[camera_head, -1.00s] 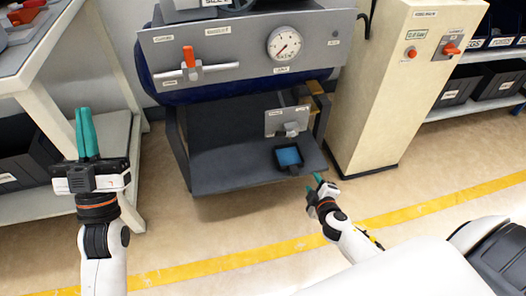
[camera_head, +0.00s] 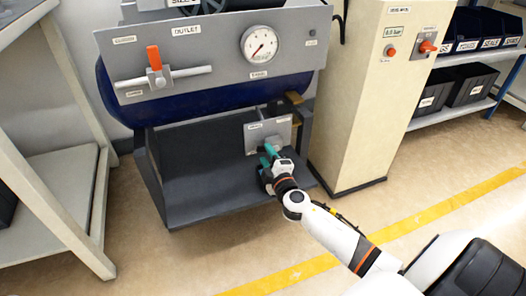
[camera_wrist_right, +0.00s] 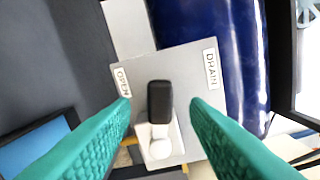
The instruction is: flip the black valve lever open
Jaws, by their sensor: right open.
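The black valve lever (camera_wrist_right: 160,100) shows in the right wrist view, upright in the picture on a light mount with a round pale knob at its lower end. It sits on a grey plate (camera_wrist_right: 190,75) labelled OPEN and DRAIN. The plate also shows in the head view (camera_head: 262,130), where my gripper covers the lever. My right gripper (camera_head: 270,154) is open in front of the plate. In the wrist view its green fingers stand on either side of the lever, with visible gaps. My left gripper is out of view.
Above the plate is a blue tank (camera_head: 190,112) and a panel with an orange-handled valve (camera_head: 154,60) and a gauge (camera_head: 259,44). A dark tray with a blue inside (camera_wrist_right: 35,148) lies below the plate. A beige cabinet (camera_head: 365,100) stands to the right.

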